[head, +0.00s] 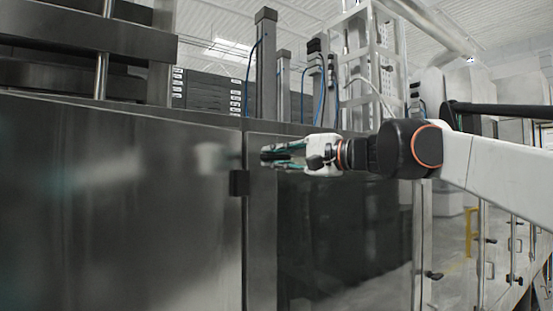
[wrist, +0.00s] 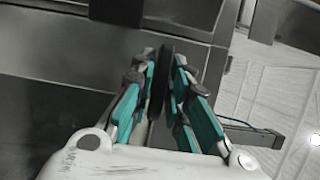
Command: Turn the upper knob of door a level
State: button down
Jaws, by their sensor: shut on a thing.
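My gripper (head: 283,157) reaches in from the right at the top left of a dark, shiny door (head: 335,235) in the head view. Its teal fingers are shut on a black knob (head: 268,155). In the wrist view the knob (wrist: 163,75) is a narrow dark shape between the finger pads of my gripper (wrist: 168,85), seen nearly edge-on. The fingers and pads cover part of the knob. Its exact angle is hard to tell.
A large steel panel (head: 120,200) lies left of the door, with a black hinge-like block (head: 239,183) at the seam. Another black knob (head: 433,275) is lower right, and more doors with handles (head: 490,268) recede to the right. Posts (head: 265,70) rise behind the door's top edge.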

jog(key=c, duration=1.7)
grip_release()
jog(key=shift+d, duration=0.1)
jog(key=v, duration=1.1)
jog(key=shift+s+d+f, duration=0.15)
jog(key=shift+s+d, duration=0.1)
jog(key=shift+d, duration=0.1)
